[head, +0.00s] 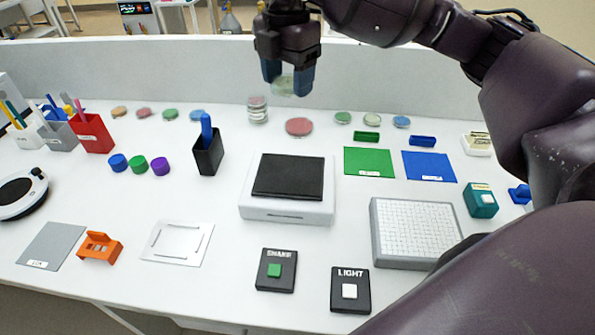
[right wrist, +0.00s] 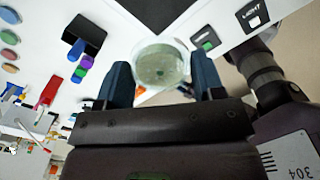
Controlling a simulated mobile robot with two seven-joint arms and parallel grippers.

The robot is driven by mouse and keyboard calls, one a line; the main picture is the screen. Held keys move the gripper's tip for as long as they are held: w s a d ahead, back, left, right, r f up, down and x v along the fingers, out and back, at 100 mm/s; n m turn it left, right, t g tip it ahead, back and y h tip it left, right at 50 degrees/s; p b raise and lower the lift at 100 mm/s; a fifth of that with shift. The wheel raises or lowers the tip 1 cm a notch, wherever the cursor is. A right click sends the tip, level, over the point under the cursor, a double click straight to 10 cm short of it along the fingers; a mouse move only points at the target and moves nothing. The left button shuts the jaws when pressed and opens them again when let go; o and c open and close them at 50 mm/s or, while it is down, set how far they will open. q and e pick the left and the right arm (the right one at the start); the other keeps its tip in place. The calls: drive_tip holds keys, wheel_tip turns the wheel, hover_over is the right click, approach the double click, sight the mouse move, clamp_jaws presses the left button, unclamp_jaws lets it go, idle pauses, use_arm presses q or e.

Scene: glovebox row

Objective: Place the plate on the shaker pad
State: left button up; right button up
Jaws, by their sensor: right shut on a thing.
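My right gripper (head: 287,80) is shut on a clear round plate (head: 283,84) with pale greenish contents and small spots. In the right wrist view the plate (right wrist: 161,65) sits between the two dark blue fingers (right wrist: 162,84). The gripper hangs in the air over the back part of the bench, above and behind the shaker in the picture. The shaker pad (head: 288,176) is a black square on a white base (head: 286,208) at the middle of the bench, and it is bare. A corner of the pad (right wrist: 158,8) shows in the right wrist view. My left gripper is not in view.
A stack of dishes (head: 257,110) and a red dish (head: 299,127) stand behind the shaker. A black holder with a blue pen (head: 208,155) is left of it. SHAKE (head: 276,270) and LIGHT (head: 350,290) buttons are in front. A gridded grey block (head: 415,232) is at right.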

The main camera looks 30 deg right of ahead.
drive_tip(key=shift+f+n, duration=0.25)
drive_tip(key=shift+n, duration=0.05)
drive_tip(key=b, duration=0.2)
hover_over(290, 173)
wheel_tip(290, 173, down, 13)
drive_tip(key=shift+r, duration=0.1)
drive_tip(key=shift+f, duration=0.75)
wheel_tip(290, 173, down, 5)
drive_tip(key=shift+r+b, duration=0.15)
drive_tip(key=shift+b, duration=0.45)
drive_tip(key=shift+f, duration=0.35)
